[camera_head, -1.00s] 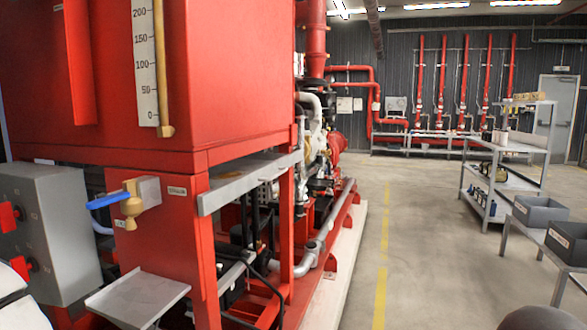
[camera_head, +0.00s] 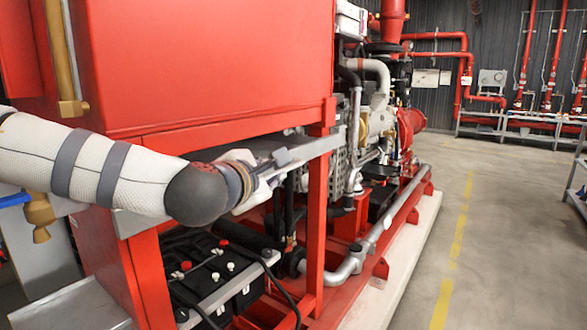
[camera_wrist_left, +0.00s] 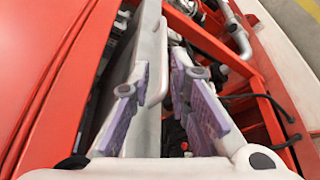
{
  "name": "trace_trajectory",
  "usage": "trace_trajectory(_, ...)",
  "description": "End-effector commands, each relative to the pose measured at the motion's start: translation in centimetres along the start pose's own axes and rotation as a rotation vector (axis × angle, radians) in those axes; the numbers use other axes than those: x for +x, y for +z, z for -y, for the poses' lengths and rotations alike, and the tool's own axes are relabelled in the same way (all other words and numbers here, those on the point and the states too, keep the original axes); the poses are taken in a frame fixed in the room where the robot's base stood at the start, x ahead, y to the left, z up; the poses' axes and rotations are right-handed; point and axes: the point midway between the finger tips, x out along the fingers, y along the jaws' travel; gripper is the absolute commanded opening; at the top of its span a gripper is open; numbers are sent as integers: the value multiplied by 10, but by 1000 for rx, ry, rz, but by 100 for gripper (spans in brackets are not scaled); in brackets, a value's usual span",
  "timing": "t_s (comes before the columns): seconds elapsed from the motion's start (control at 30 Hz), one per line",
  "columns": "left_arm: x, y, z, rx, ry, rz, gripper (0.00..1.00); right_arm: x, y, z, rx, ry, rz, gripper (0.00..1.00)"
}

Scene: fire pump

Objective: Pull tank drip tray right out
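The tank drip tray (camera_head: 318,147) is a long grey tray under the red tank (camera_head: 215,65). My left arm covers its middle in the head view. My left gripper (camera_head: 272,168) is at the tray's outer side, partly hidden by its own wrist. In the left wrist view the two purple-padded fingers (camera_wrist_left: 164,95) stand apart. The light grey tray edge (camera_wrist_left: 153,65) lies beside the left finger and reaches into the gap. I cannot tell whether they touch. My right gripper is not in view.
A red frame post (camera_head: 317,215) stands close to the gripper. Black batteries (camera_head: 222,275) with cables sit below. A second grey tray (camera_head: 70,308) is at the lower left, near a brass valve (camera_head: 38,212). The floor (camera_head: 490,230) to the right is clear.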

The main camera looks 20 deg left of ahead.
Motion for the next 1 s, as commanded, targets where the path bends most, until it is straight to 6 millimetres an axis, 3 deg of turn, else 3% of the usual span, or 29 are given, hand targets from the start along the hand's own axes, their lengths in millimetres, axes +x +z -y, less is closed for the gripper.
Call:
trace_trajectory(0.03,16,-5,8,2,-10,-8,17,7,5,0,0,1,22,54)
trace_trajectory(0.2,62,-6,10,4,-11,-8,17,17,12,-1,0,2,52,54)
trace_trajectory(0.4,96,-4,8,4,-9,-6,17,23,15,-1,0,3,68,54)
trace_trajectory(0.77,104,-2,4,5,-6,-2,17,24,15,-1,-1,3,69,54)
trace_trajectory(0.83,104,-2,4,5,-6,-2,1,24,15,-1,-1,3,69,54)
trace_trajectory(1.0,104,-2,4,5,-6,-2,0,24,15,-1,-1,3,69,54)
